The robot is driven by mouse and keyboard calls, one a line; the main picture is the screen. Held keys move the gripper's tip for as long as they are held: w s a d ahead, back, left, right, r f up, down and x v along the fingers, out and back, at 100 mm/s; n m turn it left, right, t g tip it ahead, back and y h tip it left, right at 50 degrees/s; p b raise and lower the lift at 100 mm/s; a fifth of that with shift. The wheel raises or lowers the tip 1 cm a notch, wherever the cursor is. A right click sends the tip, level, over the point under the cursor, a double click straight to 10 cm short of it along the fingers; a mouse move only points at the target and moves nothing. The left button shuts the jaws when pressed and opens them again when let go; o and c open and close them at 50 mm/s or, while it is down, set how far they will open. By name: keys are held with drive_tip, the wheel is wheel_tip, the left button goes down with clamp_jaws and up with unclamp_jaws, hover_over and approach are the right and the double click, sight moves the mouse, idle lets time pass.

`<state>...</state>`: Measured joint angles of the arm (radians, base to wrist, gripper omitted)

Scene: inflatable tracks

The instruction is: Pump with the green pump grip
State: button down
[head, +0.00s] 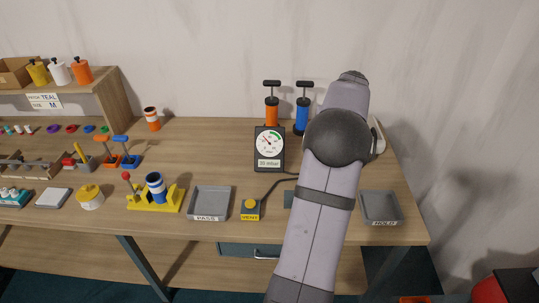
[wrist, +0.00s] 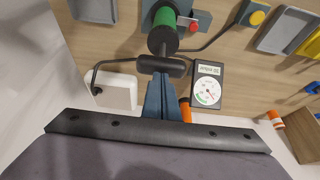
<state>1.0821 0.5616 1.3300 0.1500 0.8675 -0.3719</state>
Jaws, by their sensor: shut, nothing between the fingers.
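The green pump shows in the wrist view, with its green body (wrist: 165,18) at the top and its black T-shaped grip (wrist: 161,66) near the middle. My gripper (wrist: 161,80) is shut and empty, its blue-grey fingers pointing at the grip. The fingertips appear right at the grip, but I cannot tell whether they touch it. In the head view my arm hides the green pump and the gripper. The gauge (head: 269,148) stands left of my arm; its dial also shows in the wrist view (wrist: 207,87).
An orange pump (head: 271,112) and a blue pump (head: 302,118) stand behind the gauge. The yellow vent box (head: 250,209), PASS tray (head: 209,217) and HOLD tray (head: 384,222) are along the front. A white box (wrist: 112,92) with a black hose is left of the fingers.

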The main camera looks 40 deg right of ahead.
drive_tip(key=shift+a+f+b, duration=0.15)
drive_tip(key=shift+f+b, duration=1.3)
drive_tip(key=shift+f, duration=1.05)
drive_tip(key=shift+r+p, duration=2.85)
drive_tip(key=shift+r, duration=0.7)
drive_tip(key=shift+f, duration=0.15)
